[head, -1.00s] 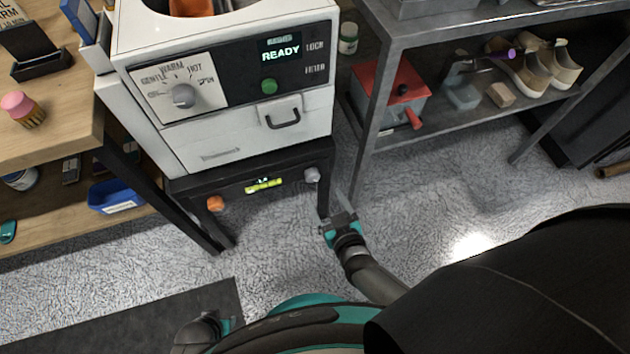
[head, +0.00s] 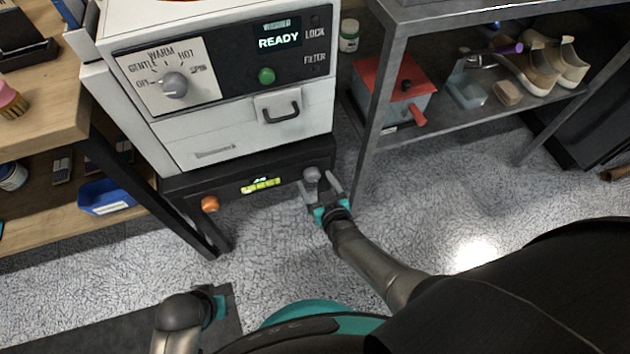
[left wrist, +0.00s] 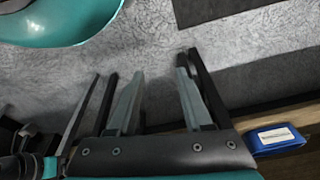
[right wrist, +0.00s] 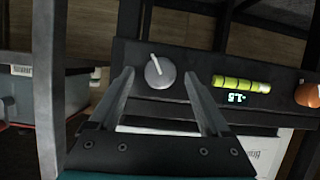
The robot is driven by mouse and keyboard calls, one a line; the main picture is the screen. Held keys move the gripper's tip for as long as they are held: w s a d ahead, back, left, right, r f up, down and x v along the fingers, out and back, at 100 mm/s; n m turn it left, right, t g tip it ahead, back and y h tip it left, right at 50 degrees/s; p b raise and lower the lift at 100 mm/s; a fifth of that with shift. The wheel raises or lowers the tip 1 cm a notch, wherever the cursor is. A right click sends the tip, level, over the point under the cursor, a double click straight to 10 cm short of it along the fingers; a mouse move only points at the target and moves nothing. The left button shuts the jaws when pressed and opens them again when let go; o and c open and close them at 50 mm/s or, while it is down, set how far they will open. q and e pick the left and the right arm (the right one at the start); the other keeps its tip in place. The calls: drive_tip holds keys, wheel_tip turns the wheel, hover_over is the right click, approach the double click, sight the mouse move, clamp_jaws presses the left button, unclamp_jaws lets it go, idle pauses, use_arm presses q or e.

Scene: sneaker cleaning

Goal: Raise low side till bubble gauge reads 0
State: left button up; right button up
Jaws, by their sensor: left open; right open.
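The black stand (head: 240,172) under the white machine carries a yellow-green bubble gauge (head: 261,185) with a small lit readout. I cannot read its digits for sure. An orange knob (head: 209,204) is at the stand's left and a grey knob (head: 311,174) at its right. My right gripper (head: 318,186) is open at the grey knob. In the right wrist view the grey knob (right wrist: 160,71) shows between the open fingers, which are not closed on it. The gauge (right wrist: 241,84) is beside it. My left gripper (left wrist: 158,78) is open and empty over the floor.
The white machine (head: 240,125) shows READY. A wooden bench (head: 45,120) with a blue bin (head: 105,197) stands left. A metal shelf (head: 450,125) with a red-topped box (head: 385,85) and shoes stands right, close to my right gripper. Floor in front of the stand is clear.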

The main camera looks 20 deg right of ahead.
use_arm(q)
drive_tip(key=shift+w+d+r+b, duration=0.1)
drive_tip(key=shift+w+r+b, duration=0.35)
drive_tip(key=shift+r, duration=0.45)
use_arm(e)
drive_tip(key=shift+x, duration=0.8)
use_arm(q)
drive_tip(key=shift+w, duration=0.1)
use_arm(e)
drive_tip(key=shift+c, duration=0.4)
clamp_jaws()
use_arm(q)
drive_tip(key=shift+f, duration=0.1)
